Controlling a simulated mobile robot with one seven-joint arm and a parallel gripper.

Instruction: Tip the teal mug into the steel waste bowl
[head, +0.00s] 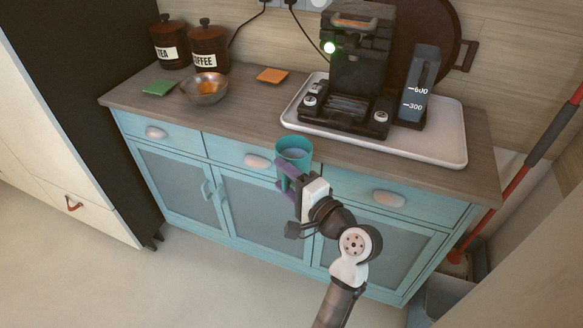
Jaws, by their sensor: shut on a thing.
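The teal mug (296,145) is upright in the head view, at the front edge of the counter in front of the drawers. My gripper (286,170) is shut on the mug from the front, with its purple fingers at the mug's side. Something pale shows inside the mug, too small to make out. The steel waste bowl (205,97) sits on the counter to the left and further back, apart from the mug. Something orange lies in the bowl.
A coffee machine (352,75) and a water tank (420,88) stand on a white tray (448,140) at right. Tea (171,45) and coffee (208,48) canisters stand behind the bowl. Counter between bowl and mug is clear.

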